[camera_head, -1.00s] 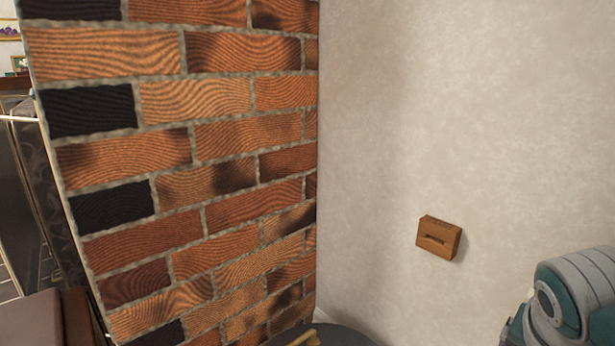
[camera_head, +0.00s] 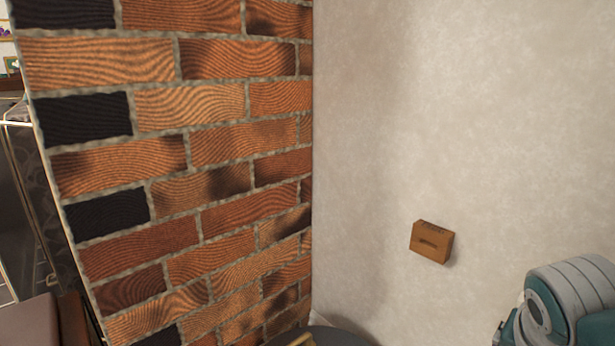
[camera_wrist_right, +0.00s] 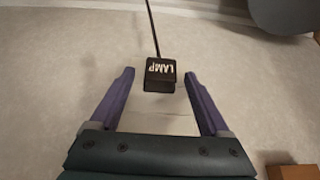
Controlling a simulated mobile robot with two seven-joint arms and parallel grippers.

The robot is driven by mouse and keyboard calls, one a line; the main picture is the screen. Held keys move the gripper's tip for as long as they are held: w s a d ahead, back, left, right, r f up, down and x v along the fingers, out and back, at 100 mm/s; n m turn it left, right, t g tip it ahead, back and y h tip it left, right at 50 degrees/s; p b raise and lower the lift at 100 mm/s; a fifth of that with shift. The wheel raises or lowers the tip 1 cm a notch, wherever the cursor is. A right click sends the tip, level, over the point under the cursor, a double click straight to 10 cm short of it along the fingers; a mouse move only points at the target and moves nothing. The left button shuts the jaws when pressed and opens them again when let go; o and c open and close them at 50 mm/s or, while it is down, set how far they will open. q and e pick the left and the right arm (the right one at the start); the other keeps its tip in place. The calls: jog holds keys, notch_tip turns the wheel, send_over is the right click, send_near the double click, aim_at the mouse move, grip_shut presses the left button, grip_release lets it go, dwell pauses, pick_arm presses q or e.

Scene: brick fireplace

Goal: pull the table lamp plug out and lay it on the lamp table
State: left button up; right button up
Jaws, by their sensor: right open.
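The black lamp plug (camera_wrist_right: 160,75), marked LAMP, shows in the right wrist view with its cord running up and away. My right gripper (camera_wrist_right: 158,80) is open, with its purple fingers on either side of the plug and a gap on each side. A pale plate (camera_wrist_right: 160,122) lies on the wall behind, between the fingers; whether the plug sits in it I cannot tell. The edge of a dark round top (camera_head: 345,337), possibly the lamp table, shows at the bottom of the head view. My left gripper is in neither view.
A brown wooden wall box (camera_head: 432,242) is mounted on the pale wall; its corner also shows in the right wrist view (camera_wrist_right: 292,173). A brick column (camera_head: 190,170) fills the left of the head view. A dark rounded shape (camera_wrist_right: 285,14) is at the wrist view's upper right.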

grip_shut()
dwell(0.8)
jog(key=shift+a, duration=0.1)
jog(key=shift+s+a+p, duration=1.95)
jog(key=shift+a+p, duration=0.05)
jog(key=shift+a, duration=0.2)
